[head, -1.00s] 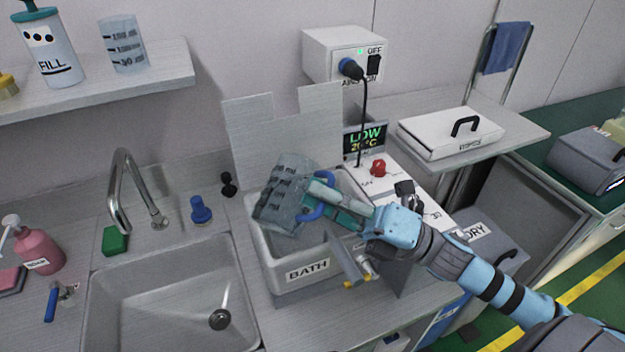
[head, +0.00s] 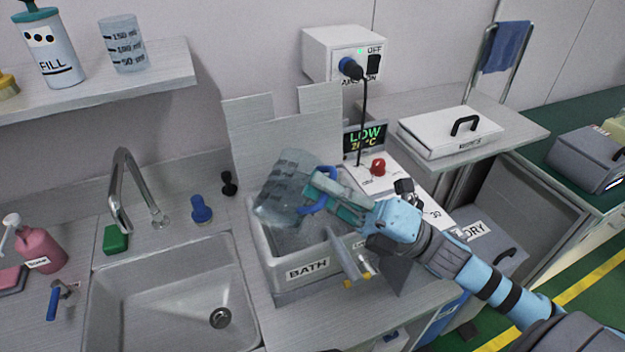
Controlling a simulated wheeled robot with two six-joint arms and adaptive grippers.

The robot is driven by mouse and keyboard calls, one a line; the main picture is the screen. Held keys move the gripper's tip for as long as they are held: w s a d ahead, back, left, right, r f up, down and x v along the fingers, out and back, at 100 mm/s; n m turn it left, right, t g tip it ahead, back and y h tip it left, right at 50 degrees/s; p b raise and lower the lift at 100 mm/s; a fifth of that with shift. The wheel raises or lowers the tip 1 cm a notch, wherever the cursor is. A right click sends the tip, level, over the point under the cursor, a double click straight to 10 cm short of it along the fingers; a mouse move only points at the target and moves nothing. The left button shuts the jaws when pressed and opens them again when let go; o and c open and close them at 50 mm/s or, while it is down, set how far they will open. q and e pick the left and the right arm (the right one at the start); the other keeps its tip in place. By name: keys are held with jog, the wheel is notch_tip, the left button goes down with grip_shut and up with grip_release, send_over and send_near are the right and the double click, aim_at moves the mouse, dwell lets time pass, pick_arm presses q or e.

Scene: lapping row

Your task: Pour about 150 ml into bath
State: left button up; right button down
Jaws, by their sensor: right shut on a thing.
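The bath (head: 306,270) is a grey open tank labelled BATH, right of the sink. My right gripper (head: 326,192) is shut on the blue handle of a clear jug (head: 282,190) with dark graduation marks. The jug is tilted over the left and back part of the bath opening. I cannot make out a stream or the level in the jug. The bath's display (head: 364,138) reads LOW and a temperature in the twenties. My left gripper is not in view.
A clear graduated beaker (head: 124,45) and a FILL bottle (head: 46,45) stand on the shelf. The sink (head: 170,300) with its tap (head: 125,190) lies left of the bath. A black cord hangs from the wall box (head: 343,52) behind the bath. A white lid (head: 450,132) lies at the right.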

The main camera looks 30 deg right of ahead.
aim_at(312, 208)
jog(key=shift+w+d+r+m+t+p, duration=0.35)
jog(key=shift+d+m+t+p, duration=0.15)
jog(key=shift+m, duration=0.2)
dwell(0.3)
jog(key=shift+r+m+t+h+p, duration=0.15)
jog(key=shift+m+t+h+p, duration=0.15)
jog(key=shift+m+h+p, duration=0.1)
jog(key=shift+w+d+r+m+t+h+p, duration=0.15)
jog(key=shift+m+t+h+p, duration=0.15)
jog(key=shift+m, duration=0.2)
jog(key=shift+w+d+r+m+t+h+p, duration=0.1)
jog(key=shift+r+m+t+p, duration=0.1)
jog(key=shift+m+p, duration=0.25)
jog(key=f+n+g+b, duration=0.1)
jog(key=n, duration=0.1)
jog(key=s+a+f+n+g+y+b, duration=0.1)
jog(key=n+b, duration=0.1)
jog(key=s+a+f+n+g+y+b, duration=0.1)
jog(key=n+b, duration=0.1)
jog(key=shift+a+f+g, duration=0.25)
jog(key=shift+f+g, duration=0.05)
jog(key=shift+f, duration=0.05)
jog(key=shift+s+a+r+n, duration=0.1)
jog(key=shift+s+r+n, duration=0.05)
jog(key=shift+n, duration=0.4)
jog(key=shift+s+a+f+n+g+y, duration=0.15)
jog(key=shift+f+n+g+y, duration=0.3)
jog(key=shift+n+g, duration=0.5)
